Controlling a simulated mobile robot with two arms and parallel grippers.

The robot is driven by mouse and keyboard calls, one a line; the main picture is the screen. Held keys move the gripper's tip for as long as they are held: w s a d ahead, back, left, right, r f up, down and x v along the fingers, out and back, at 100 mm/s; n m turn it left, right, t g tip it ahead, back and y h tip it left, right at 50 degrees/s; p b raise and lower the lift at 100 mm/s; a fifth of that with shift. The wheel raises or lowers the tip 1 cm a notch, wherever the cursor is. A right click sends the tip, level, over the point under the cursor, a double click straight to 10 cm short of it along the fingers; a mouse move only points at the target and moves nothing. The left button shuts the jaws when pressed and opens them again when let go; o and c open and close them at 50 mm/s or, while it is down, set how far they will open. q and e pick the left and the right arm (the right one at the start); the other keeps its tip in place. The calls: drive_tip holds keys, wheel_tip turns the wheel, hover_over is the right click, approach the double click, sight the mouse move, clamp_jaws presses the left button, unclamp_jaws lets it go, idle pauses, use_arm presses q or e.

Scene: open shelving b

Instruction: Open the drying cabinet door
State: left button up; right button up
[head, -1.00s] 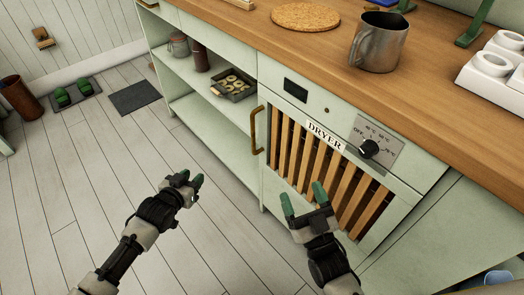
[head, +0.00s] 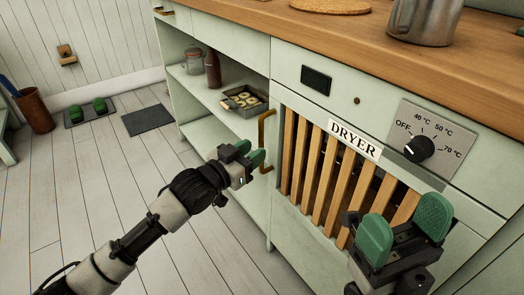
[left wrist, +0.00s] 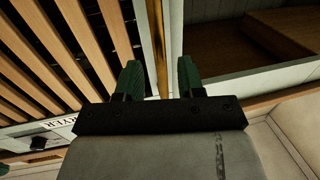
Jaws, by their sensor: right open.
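The drying cabinet door (head: 322,235) is pale green with wooden slats (head: 318,180) and a DRYER label (head: 354,139). It looks shut. Its brass handle (head: 263,128) stands upright at the left edge. My left gripper (head: 254,158) is at the handle's lower part, fingers towards it. In the left wrist view, the green fingers (left wrist: 159,75) are apart, with the handle (left wrist: 157,40) running between them; whether they touch it I cannot tell. My right gripper (head: 405,228) is open and empty in front of the door's right part, hiding some slats.
Open shelves (head: 215,96) left of the dryer hold a tray (head: 243,101), a jar and a bottle. A temperature dial (head: 419,149) is above the door. A metal mug (head: 425,20) stands on the worktop (head: 300,30).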

use_arm(q)
drive_tip(key=shift+b+x, duration=0.55)
drive_tip(key=shift+x, duration=1.4)
clamp_jaws()
